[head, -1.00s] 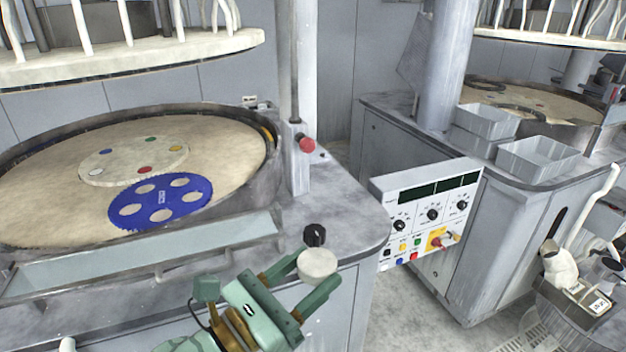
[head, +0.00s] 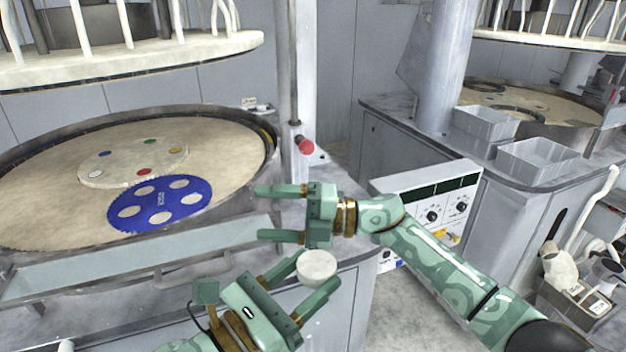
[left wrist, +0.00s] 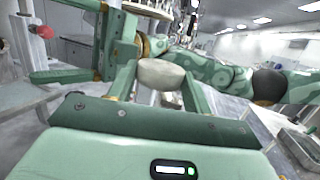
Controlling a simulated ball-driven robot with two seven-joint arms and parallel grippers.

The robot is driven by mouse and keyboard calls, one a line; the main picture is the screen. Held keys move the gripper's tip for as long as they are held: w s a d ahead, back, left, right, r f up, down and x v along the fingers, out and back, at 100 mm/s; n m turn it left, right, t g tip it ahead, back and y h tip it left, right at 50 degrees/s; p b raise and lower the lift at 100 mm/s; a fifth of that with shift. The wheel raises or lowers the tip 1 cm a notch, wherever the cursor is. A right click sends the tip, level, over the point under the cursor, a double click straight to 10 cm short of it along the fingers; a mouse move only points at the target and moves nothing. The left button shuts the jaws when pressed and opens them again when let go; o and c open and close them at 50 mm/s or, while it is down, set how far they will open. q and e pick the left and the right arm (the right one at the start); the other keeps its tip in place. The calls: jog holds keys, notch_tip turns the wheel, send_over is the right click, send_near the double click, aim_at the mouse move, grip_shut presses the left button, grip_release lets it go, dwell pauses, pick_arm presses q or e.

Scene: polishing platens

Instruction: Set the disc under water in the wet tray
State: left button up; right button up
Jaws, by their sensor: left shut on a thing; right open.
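My left gripper (head: 305,283) is at the bottom centre of the head view, shut on a small off-white disc (head: 318,265). The disc also shows between its fingers in the left wrist view (left wrist: 162,74). My right gripper (head: 262,213) is open and empty, just above and left of the disc, its fingers pointing left. A long shallow tray (head: 90,280) with a pale bluish inside runs along the front of the left machine. It looks like the wet tray, left of both grippers. The disc is held outside it, to its right.
A round platen (head: 50,190) behind the tray bears a blue carrier (head: 160,204) with holes and a pale disc with coloured spots. A red knob (head: 305,145) stands by the post. A control panel (head: 430,205) and grey bins (head: 538,160) are right.

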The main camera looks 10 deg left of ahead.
jog(key=s+a+r+n+g+h, duration=0.1)
jog(key=s+r+n+g+h, duration=0.2)
jog(key=s+r+n+h, duration=0.15)
pick_arm(q)
jog(key=shift+s, duration=0.1)
pick_arm(e)
notch_tip(320, 180, up, 8)
jog(key=n+t+h, duration=0.5)
jog(key=t+h, duration=0.1)
jog(key=h, duration=0.8)
send_over(313, 264)
notch_tip(313, 264, down, 12)
jog(key=shift+r, duration=0.25)
jog(key=c, duration=1.1)
pick_arm(q)
jog(key=o, duration=1.2)
jog(key=shift+c, duration=0.2)
